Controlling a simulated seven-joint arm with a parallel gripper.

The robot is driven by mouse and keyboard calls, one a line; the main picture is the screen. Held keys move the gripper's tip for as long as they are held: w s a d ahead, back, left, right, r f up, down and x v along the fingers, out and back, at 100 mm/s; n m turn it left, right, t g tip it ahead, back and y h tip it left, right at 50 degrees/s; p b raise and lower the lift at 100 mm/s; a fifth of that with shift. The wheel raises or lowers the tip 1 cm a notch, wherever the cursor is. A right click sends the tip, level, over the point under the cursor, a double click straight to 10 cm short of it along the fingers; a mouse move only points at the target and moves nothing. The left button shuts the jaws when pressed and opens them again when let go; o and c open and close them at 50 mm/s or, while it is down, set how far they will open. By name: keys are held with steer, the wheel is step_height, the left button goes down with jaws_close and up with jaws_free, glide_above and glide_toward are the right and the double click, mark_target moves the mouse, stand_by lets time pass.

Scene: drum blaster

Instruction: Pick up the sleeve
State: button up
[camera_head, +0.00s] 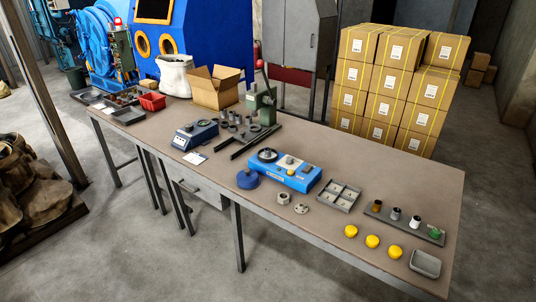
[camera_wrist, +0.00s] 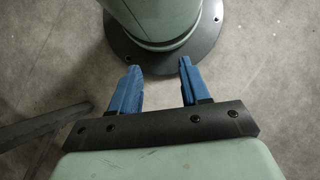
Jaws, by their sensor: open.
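My gripper (camera_wrist: 158,76) shows in the wrist view with two blue fingers spread apart and nothing between them. It is over the grey floor, beside a pale green column with a dark round foot; the head view does not show it. I cannot tell for sure which thing is the sleeve. Small cylinders stand on a dark rack (camera_head: 404,222) at the right of the table: a brown one (camera_head: 376,206), a grey one (camera_head: 396,214), a pale one (camera_head: 415,222) and a green one (camera_head: 435,233). A grey metal collar (camera_head: 284,198) stands further left. More grey cylindrical parts (camera_head: 232,128) stand near the green press.
The long brown table (camera_head: 230,190) also carries a green press (camera_head: 262,103), a blue fixture (camera_head: 290,175), a grey divided tray (camera_head: 340,196), yellow caps (camera_head: 372,241), a grey dish (camera_head: 425,263) and an open cardboard box (camera_head: 215,92). Stacked cartons (camera_head: 390,85) stand behind.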

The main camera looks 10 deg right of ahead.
steer(key=w+a+r+n+t+y, duration=0.15)
steer(key=w+a+r, duration=0.3)
steer(key=w, duration=0.85)
steer(key=w+a+r+t+y, duration=0.2)
steer(key=w+a+r, duration=0.25)
steer(key=w, duration=0.75)
steer(key=w+a+r+t+y, duration=0.25)
steer(key=w+a, duration=0.35)
steer(key=w, duration=0.7)
steer(key=w+a+r+n+t+y, duration=0.15)
steer(key=w+a+r, duration=0.35)
steer(key=w+r, duration=0.5)
steer(key=w+a+r+n+y, duration=0.15)
steer(key=w+a+r, duration=0.3)
steer(key=r, duration=0.85)
steer(key=w+a+r+n+y, duration=0.15)
steer(key=w+a+r, duration=0.25)
steer(key=w+r, duration=0.65)
step_height(320, 180, up, 10)
steer(key=m+h, duration=0.4)
steer(key=h, duration=0.6)
glide_above(268, 149)
steer(key=s, duration=0.1)
steer(key=shift+t, duration=0.35)
steer(key=f, duration=0.9)
steer(key=w+f, duration=0.1)
steer(key=f, duration=0.3)
steer(key=shift+w+a+f, duration=0.1)
steer(key=shift+f, duration=0.05)
